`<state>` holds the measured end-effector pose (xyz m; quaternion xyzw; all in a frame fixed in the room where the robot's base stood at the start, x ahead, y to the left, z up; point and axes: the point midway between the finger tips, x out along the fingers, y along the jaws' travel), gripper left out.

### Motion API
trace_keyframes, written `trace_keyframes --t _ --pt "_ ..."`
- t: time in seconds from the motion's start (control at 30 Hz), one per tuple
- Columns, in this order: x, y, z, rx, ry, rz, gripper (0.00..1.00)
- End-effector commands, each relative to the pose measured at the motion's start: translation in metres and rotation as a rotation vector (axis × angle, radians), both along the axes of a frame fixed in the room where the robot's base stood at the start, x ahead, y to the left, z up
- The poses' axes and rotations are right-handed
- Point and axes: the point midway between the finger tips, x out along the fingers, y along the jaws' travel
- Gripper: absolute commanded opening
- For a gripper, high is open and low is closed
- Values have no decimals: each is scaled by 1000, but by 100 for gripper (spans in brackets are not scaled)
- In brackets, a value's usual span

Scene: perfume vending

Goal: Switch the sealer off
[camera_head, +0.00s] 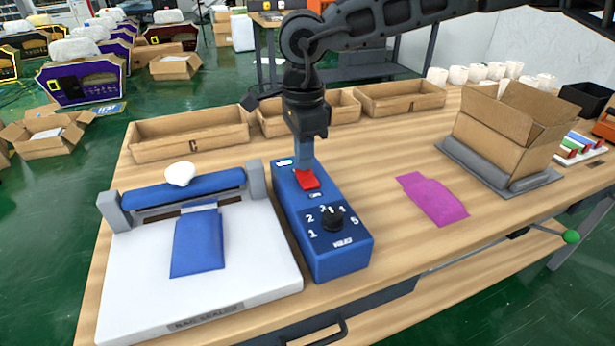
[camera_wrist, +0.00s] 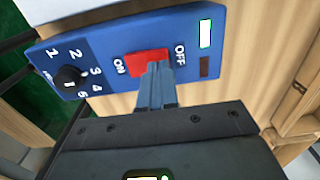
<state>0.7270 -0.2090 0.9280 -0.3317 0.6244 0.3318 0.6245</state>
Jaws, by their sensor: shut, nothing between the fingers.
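The sealer has a white base (camera_head: 220,285) with a blue sealing bar, and a blue control box (camera_head: 340,262) on its right. A red rocker switch (camera_head: 308,181) sits at the box's far end. In the wrist view the red switch (camera_wrist: 136,62) lies between the ON and OFF labels. My gripper (camera_head: 305,167) is shut and empty, pointing down at the switch. In the wrist view its fingertips (camera_wrist: 156,66) overlap the switch's near edge, hiding part of it. I cannot tell whether they touch it or which way it is tilted.
A black dial (camera_head: 332,217) stands on the box. A blue pouch (camera_head: 198,243) lies on the white base. A magenta pouch (camera_head: 433,198) lies to the right. Cardboard trays (camera_head: 190,147) line the back, and an open carton (camera_head: 505,140) stands at the right.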

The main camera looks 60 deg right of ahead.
Motion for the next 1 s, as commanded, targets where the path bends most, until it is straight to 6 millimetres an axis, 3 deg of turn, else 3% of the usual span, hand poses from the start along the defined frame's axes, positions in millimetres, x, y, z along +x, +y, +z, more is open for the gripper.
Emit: trace_keyframes --t 0.77,1.0 --pt "0 0 -11 0 0 0 0" --pt "0 0 -6 -1 -1 0 0"
